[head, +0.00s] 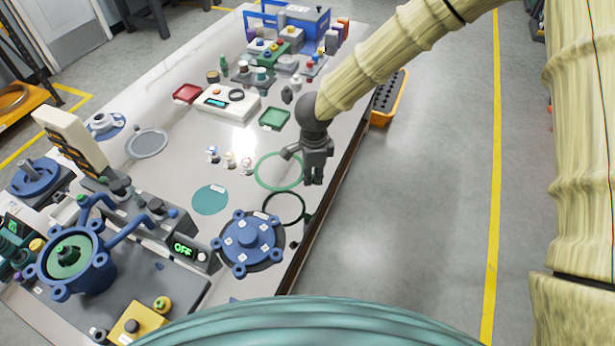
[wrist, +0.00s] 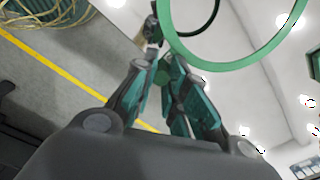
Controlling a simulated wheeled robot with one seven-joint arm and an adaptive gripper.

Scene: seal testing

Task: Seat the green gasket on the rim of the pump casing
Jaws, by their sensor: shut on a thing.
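The green gasket (head: 258,172) is a thin ring, held by its right edge at my gripper (head: 306,170) over the right side of the table. In the wrist view the gasket (wrist: 225,64) passes at the fingertips of my gripper (wrist: 164,52), which is shut on it. The rest of the ring extends away from the fingers. The blue pump casing (head: 97,277), with lugs around its rim and a green centre, stands at the lower left, well apart from the gasket. The head view does not clearly show the grip, because the gripper's body covers that edge.
A blue lugged cover (head: 250,240) and a dark ring (head: 268,203) lie near the gasket. A teal disc (head: 210,200) lies flat to the left. A grey fixture with blue handles (head: 128,225) stands beside the casing. Small capped parts (head: 229,160) and trays stand farther back.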

